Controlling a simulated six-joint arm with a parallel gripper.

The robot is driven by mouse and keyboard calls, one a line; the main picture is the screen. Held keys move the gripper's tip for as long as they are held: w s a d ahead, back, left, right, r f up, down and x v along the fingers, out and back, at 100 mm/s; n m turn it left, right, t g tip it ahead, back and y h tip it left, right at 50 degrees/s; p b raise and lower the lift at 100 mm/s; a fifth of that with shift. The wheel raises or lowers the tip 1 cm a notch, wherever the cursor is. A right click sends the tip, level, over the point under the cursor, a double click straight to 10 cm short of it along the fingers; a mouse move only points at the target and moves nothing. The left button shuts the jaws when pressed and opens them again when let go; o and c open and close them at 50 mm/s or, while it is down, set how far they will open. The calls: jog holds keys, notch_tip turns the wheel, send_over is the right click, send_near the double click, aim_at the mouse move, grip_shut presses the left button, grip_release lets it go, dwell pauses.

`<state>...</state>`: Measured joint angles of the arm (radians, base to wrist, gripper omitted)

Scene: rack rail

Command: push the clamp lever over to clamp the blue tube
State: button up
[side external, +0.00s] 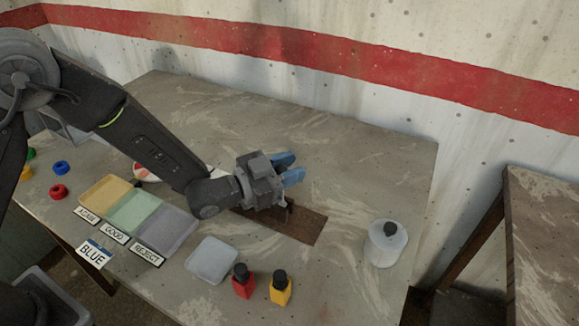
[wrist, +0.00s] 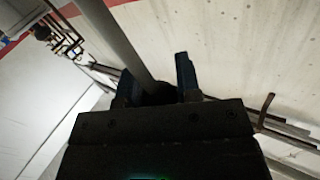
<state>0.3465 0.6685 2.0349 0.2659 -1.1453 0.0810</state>
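My gripper (side external: 289,168) is above the back part of a brown board (side external: 308,226) on the table, its two blue fingers apart. In the wrist view the fingers (wrist: 156,80) also stand apart, with a dark shape between them and a long grey bar running up from there. I cannot tell whether either finger touches it. A thin brown upright piece (wrist: 265,110), possibly a lever, shows to the right of the fingers. I cannot make out the clamp lever or the blue tube for sure; my gripper covers part of the board.
A lidded clear jar (side external: 386,243) stands right of the board. A red bottle (side external: 243,285), a yellow bottle (side external: 280,291) and a pale dish (side external: 211,261) are in front. Labelled trays (side external: 166,234) and coloured rings (side external: 61,167) are at left. The back right of the table is clear.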

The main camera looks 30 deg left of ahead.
grip_shut()
jog(key=shift+d, duration=0.15)
jog(key=d+f+m+g+y, duration=0.1)
jog(key=d+m, duration=0.1)
jog(key=d+f+m+g+y, duration=0.1)
jog(key=d+m+y, duration=0.1)
jog(key=d+f+m+g+y, duration=0.1)
jog(key=d+f+m, duration=0.1)
jog(key=shift+d, duration=0.4)
jog(key=shift+d+f+m+y, duration=0.3)
jog(key=shift+f+m+y, duration=0.2)
jog(key=shift+y, duration=0.05)
jog(key=shift+d+f+m+y, duration=0.3)
jog(key=shift+f+m+y, duration=0.2)
jog(key=shift+y, duration=0.05)
jog(key=o, duration=0.5)
grip_release()
